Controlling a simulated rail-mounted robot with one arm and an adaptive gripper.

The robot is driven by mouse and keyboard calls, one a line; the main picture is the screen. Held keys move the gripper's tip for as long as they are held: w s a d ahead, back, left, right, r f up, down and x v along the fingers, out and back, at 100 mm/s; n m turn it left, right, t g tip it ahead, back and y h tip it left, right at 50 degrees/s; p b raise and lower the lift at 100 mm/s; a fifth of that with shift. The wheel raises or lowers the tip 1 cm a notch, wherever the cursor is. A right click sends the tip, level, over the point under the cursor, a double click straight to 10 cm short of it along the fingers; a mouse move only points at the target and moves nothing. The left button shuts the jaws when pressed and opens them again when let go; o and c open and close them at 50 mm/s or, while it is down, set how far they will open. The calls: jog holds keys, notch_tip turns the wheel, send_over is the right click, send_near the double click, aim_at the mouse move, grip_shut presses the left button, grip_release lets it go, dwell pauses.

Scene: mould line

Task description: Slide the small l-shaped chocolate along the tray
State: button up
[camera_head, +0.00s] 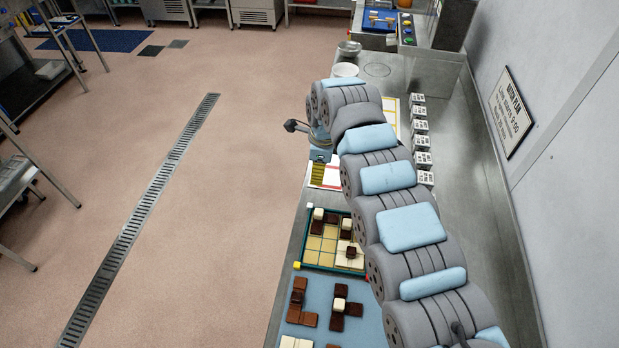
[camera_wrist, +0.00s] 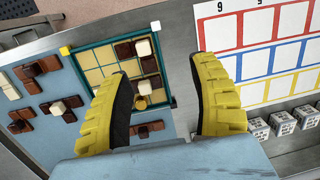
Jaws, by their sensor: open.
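The tray (camera_wrist: 105,40) is teal-rimmed with yellow cells, lying left of centre in the wrist view; it also shows in the head view (camera_head: 331,270). A small brown L-shaped chocolate (camera_wrist: 125,50) with a cream knob sits in its upper corner in the wrist view; it also shows at the tray's far left in the head view (camera_head: 317,228). A cream piece with a brown knob (camera_head: 351,252) is in the tray too. My gripper (camera_wrist: 163,66) is open and empty, with yellow fingers spread above the tray's edge. The left finger hides part of the tray.
A blue mat (camera_wrist: 60,80) beside the tray carries several loose brown and cream pieces. A numbered sheet with coloured squares (camera_wrist: 262,50) lies on the other side. Several white printed cubes (camera_head: 420,125) stand in a row along the metal counter.

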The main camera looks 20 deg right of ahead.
aim_at(322, 212)
jog(key=shift+s+d+g, duration=0.2)
jog(key=shift+s+g, duration=0.5)
jog(key=shift+s, duration=0.8)
notch_tip(322, 212, down, 16)
jog(key=shift+a+r+b, duration=0.1)
jog(key=shift+r+b, duration=0.1)
jog(key=shift+b, duration=0.1)
jog(key=shift+f, duration=0.85)
grip_shut()
